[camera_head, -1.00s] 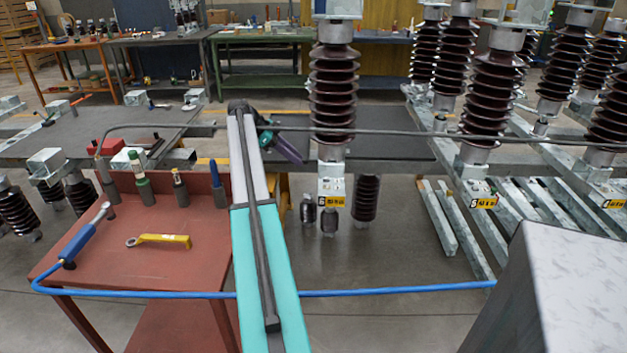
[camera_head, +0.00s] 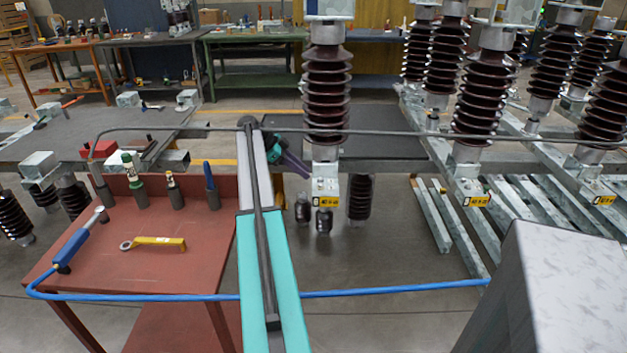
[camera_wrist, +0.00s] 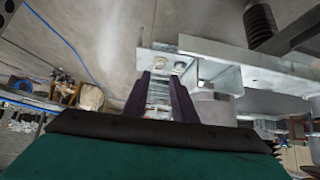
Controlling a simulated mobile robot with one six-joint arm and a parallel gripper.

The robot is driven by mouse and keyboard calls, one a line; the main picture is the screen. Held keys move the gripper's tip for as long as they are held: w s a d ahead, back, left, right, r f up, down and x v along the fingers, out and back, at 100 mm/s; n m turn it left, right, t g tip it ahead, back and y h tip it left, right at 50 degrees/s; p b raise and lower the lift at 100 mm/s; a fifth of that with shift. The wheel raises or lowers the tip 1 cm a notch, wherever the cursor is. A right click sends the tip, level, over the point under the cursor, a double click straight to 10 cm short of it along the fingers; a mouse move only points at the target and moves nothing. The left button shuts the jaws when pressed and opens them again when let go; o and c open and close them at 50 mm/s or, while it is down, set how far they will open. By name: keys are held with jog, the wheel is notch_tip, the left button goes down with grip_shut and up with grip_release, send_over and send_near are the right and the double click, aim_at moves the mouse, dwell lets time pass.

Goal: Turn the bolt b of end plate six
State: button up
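End plate six (camera_head: 325,184) is the pale metal plate below the tall brown insulator, with a yellow label (camera_head: 325,201) that appears to start with 6. My gripper (camera_head: 308,175) has purple fingers and a teal body, and its tips are close to the left side of this plate. In the wrist view the two dark fingers (camera_wrist: 162,75) stand apart, with pale metal visible between them. Two round bolt heads, one left (camera_wrist: 157,62) and one right (camera_wrist: 180,66), show on the plate near the fingertips. I cannot tell which is bolt b, nor whether the fingers touch anything.
A red table (camera_head: 125,275) at the left bears a yellow wrench (camera_head: 158,242), a blue-handled tool (camera_head: 72,248) and holders with tools. A blue cable (camera_head: 390,290) crosses in front. Insulators (camera_head: 485,95) stand on frames at the right. A grey box (camera_head: 560,290) fills the lower right.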

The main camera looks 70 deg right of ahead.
aim_at(320, 184)
jog(key=shift+p+x, duration=0.35)
jog(key=shift+x, duration=2.9)
jog(key=shift+c, duration=0.4)
grip_shut()
